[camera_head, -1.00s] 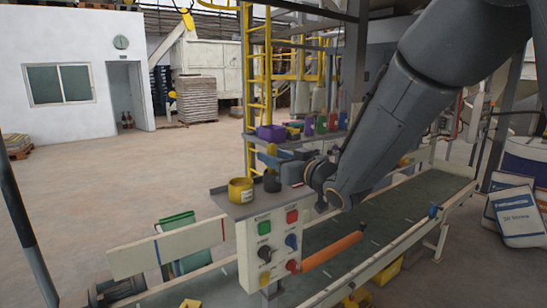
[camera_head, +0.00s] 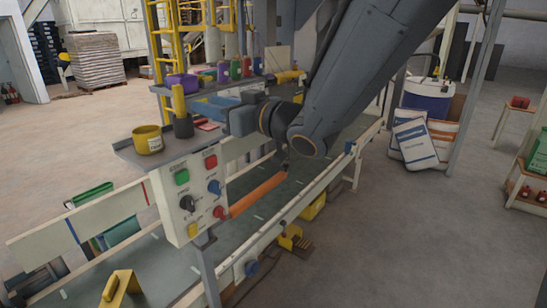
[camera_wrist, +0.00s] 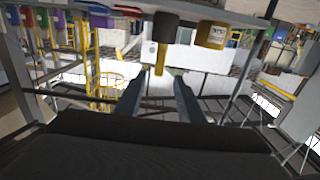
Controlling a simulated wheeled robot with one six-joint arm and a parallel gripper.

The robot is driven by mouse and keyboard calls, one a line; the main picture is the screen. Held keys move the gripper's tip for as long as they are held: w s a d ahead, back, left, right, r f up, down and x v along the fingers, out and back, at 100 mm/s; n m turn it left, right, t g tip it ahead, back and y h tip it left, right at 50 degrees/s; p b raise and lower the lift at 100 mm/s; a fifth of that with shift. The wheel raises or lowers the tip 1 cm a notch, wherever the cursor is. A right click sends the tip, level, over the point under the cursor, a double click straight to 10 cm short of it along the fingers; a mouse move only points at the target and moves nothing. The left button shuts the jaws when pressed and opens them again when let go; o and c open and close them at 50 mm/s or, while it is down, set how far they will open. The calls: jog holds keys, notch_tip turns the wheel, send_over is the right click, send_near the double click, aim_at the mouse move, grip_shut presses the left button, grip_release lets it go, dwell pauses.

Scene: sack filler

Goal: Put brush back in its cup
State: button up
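A dark cup (camera_head: 183,127) stands upright on the grey shelf above the control panel. A yellow handle (camera_head: 178,98) rises from it, seemingly the brush's; any bristles are hidden. My gripper (camera_head: 200,108) is just right of the cup and handle in the head view, fingers toward them. The wrist view appears upside down. There my gripper (camera_wrist: 158,82) is open, with a clear gap between its fingers. The yellow handle (camera_wrist: 160,60) shows between the fingertips, apart from both, and the dark cup (camera_wrist: 165,27) is above it in the picture.
A labelled yellow cup (camera_head: 148,140) stands left of the dark cup. A flat red item (camera_head: 208,125) lies near my gripper. The control panel (camera_head: 197,195) with buttons and an orange bar (camera_head: 258,194) stand below, over the conveyor. Coloured containers (camera_head: 235,68) line the shelf behind.

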jog(key=w+d+f+m+g+h, duration=0.1)
jog(key=d+f+m+h, duration=0.5)
jog(key=d+f+h, duration=0.8)
jog(key=s+d+f+m+g, duration=0.2)
jog(key=s+d+f+g, duration=0.2)
jog(key=s, duration=0.5)
jog(key=s+d+f+m+g, duration=0.2)
jog(key=s+d+f+g, duration=0.2)
jog(key=s+d+f, duration=0.5)
jog(key=shift+d, duration=0.65)
